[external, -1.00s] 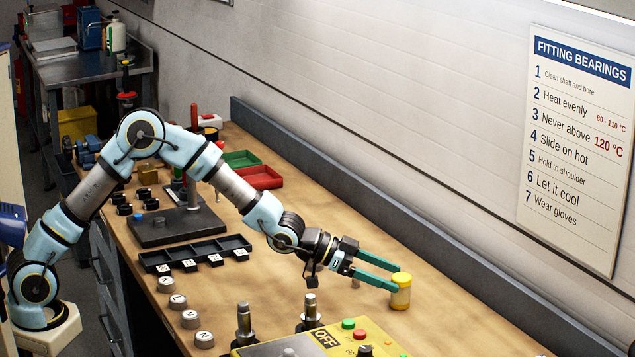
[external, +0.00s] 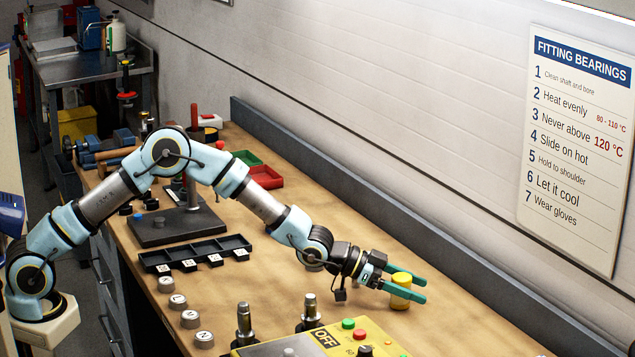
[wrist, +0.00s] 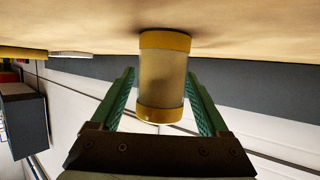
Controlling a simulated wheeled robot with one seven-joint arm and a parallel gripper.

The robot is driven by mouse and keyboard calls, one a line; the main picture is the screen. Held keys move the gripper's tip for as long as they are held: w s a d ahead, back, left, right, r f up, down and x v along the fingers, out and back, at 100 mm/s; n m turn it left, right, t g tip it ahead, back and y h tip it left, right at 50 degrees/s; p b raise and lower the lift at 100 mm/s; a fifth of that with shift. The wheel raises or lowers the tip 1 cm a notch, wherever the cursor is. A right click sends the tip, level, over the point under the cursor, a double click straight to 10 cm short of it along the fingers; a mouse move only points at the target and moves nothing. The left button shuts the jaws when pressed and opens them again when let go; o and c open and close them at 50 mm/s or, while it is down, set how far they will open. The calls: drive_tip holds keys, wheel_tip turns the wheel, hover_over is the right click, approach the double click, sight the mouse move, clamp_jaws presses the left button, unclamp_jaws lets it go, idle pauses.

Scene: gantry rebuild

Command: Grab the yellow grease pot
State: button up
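The yellow grease pot (external: 401,278) stands upright on the wooden bench, with a yellow lid and a paler body. My gripper (external: 422,290) has its two green fingers level along the bench, one on each side of the pot, with the tips reaching past it. The near finger hides part of the pot's body. In the wrist view the pot (wrist: 162,85) sits between the fingers of my gripper (wrist: 161,75). A narrow gap shows between the pot and the left finger, so the gripper looks open. Contact on the right side is hard to tell.
A yellow control box (external: 375,337) with buttons and an OFF label stands in front, beside two metal posts (external: 310,312). A black divided tray (external: 195,254) and several grey round parts (external: 190,319) lie to the left. The bench right of the pot is clear up to the grey back ledge (external: 440,245).

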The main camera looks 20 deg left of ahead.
clamp_jaws()
idle(0.4)
drive_tip(key=shift+r, duration=0.1)
